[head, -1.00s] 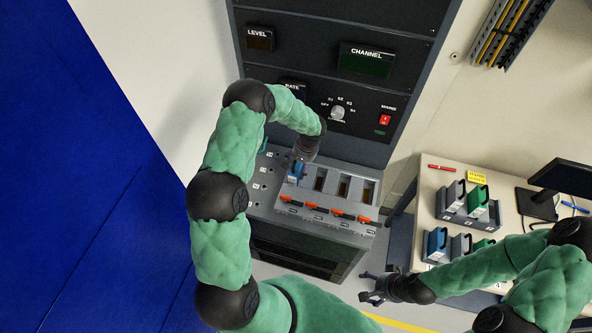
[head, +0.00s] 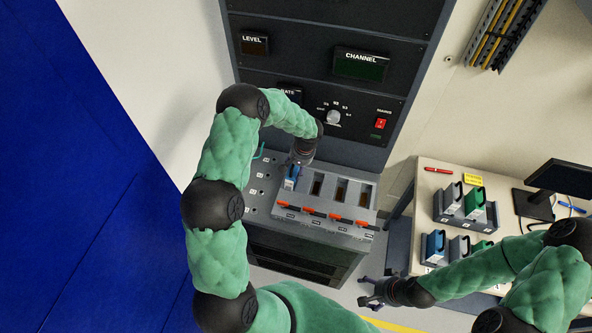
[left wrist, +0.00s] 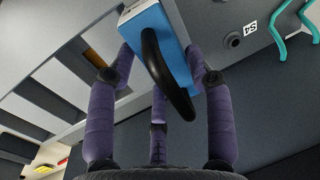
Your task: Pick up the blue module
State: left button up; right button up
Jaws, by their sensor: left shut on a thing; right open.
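A blue module (head: 291,177) is at the leftmost bay of the grey slotted console, under my left gripper (head: 297,166). In the left wrist view the blue module (left wrist: 158,25) has a blue face, white side and black curved handle, and my left gripper's purple fingers (left wrist: 160,90) close around it. I cannot tell whether its lower end is inside the bay. My right gripper (head: 370,293) is open and empty, low in the head view, left of the desk. Another blue module (head: 435,244) stands in a rack on the desk.
The console (head: 335,222) has several dark open slots and a row of orange levers (head: 320,213). A dark instrument panel (head: 363,65) rises behind it. The desk (head: 437,180) holds racks of grey and green modules, a red pen and a monitor (head: 560,177).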

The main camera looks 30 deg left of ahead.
pick_arm(q)
notch_tip(320, 180, up, 2)
jog(key=shift+r, duration=0.25)
jog(key=s+d+r, duration=0.2)
jog(key=r, duration=0.1)
jog(key=s+d+r+b, duration=0.1)
jog(key=r, duration=0.1)
jog(key=shift+d+r, duration=0.15)
jog(key=shift+r, duration=0.1)
grip_shut()
jog(key=s+d+r+b, duration=0.1)
jog(key=s+d+r, duration=0.3)
jog(key=s+d, duration=0.2)
jog(key=shift+s+d, duration=0.3)
jog(key=shift+d, duration=0.15)
jog(key=shift+w+a+r, duration=0.1)
jog(key=h+b, duration=0.2)
send_over(296, 170)
notch_tip(296, 170, down, 3)
jog(key=shift+f, duration=0.2)
jog(key=shift+w+a+f+t, duration=0.15)
jog(key=shift+a+t, duration=0.15)
jog(key=shift+f+b, duration=2.05)
jog(key=shift+f, duration=1.65)
